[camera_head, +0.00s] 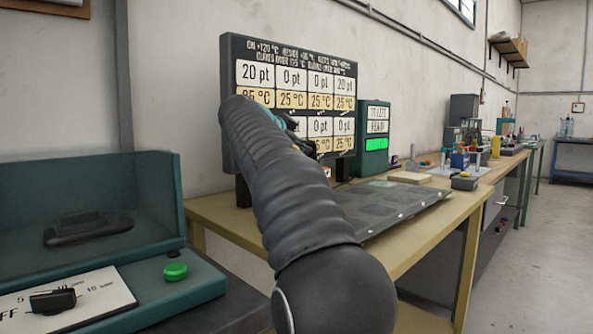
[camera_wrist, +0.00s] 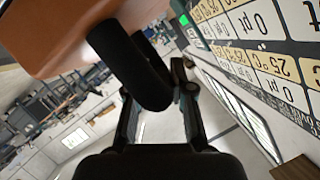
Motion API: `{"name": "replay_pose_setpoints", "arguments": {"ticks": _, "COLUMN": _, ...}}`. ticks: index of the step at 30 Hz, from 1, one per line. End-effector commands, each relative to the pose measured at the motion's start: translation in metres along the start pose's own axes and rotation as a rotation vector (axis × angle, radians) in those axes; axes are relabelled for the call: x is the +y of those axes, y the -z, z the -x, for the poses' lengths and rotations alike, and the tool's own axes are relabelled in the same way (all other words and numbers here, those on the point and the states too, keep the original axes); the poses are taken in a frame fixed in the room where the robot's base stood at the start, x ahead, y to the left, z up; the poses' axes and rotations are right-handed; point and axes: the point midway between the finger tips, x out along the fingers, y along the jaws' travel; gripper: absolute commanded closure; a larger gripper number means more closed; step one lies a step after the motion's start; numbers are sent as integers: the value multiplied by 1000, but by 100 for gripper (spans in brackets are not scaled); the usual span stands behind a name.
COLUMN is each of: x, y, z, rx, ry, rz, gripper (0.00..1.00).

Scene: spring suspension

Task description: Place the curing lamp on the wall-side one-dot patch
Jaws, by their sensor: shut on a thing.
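In the wrist view, my gripper (camera_wrist: 160,105) is shut on the black curved handle of an orange-brown body, which I take to be the curing lamp (camera_wrist: 80,35). The lamp body fills the top left of that view. In the head view, my gripper (camera_head: 297,137) shows only partly behind my arm, in front of the display board, above the table. The lamp cannot be made out clearly there. The dark patch panel (camera_head: 400,207) lies on the table with several darker squares. My arm covers its left part. The wall-side one-dot patch cannot be singled out.
A display board (camera_head: 290,62) with points and temperatures stands at the table's back, beside a green-lit box (camera_head: 374,140). A teal machine with a green button (camera_head: 175,271) is at left. A pale block (camera_head: 410,177) and a cluttered bench (camera_head: 470,165) lie beyond the panel.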

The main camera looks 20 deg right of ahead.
Motion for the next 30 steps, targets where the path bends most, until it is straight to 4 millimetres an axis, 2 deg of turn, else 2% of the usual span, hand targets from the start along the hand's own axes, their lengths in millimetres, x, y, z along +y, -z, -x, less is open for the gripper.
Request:
{"name": "replay_pose_setpoints", "arguments": {"ticks": 5, "x": 4, "y": -4, "z": 0, "rx": 5, "ry": -2, "rz": -3, "gripper": 100}}
{"name": "replay_pose_setpoints", "arguments": {"ticks": 14, "x": 24, "y": -32, "z": -11, "rx": 4, "ry": -1, "rz": -2, "gripper": 100}}
{"name": "replay_pose_setpoints", "arguments": {"ticks": 25, "x": 24, "y": -34, "z": -10, "rx": 2, "ry": 1, "rz": -2, "gripper": 100}}
{"name": "replay_pose_setpoints", "arguments": {"ticks": 26, "x": 24, "y": -35, "z": -10, "rx": 1, "ry": 0, "rz": -1, "gripper": 73}}
{"name": "replay_pose_setpoints", "arguments": {"ticks": 27, "x": 23, "y": -35, "z": -10, "rx": 0, "ry": 0, "rz": -1, "gripper": 63}}
{"name": "replay_pose_setpoints", "arguments": {"ticks": 28, "x": 23, "y": -35, "z": -10, "rx": 0, "ry": 0, "rz": -1, "gripper": 56}}
{"name": "replay_pose_setpoints", "arguments": {"ticks": 30, "x": 23, "y": -35, "z": -10, "rx": 0, "ry": 0, "rz": -1, "gripper": 53}}
